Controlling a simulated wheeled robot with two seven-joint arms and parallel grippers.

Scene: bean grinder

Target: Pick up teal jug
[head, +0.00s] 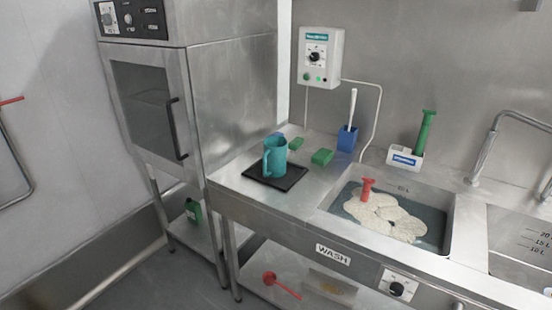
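The teal jug (276,158) stands upright on a black mat (262,176) on the steel counter, left of the sink. Its handle faces the front left. The inside of the jug is hidden from this angle. Neither my left nor my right gripper shows in the head view.
Green sponges (322,156) and a blue holder with a white-handled brush (347,138) lie behind and right of the jug. A foamy sink (392,215) with a red-handled item (367,188) is at right. A steel cabinet (200,100) stands close at left. The counter front is clear.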

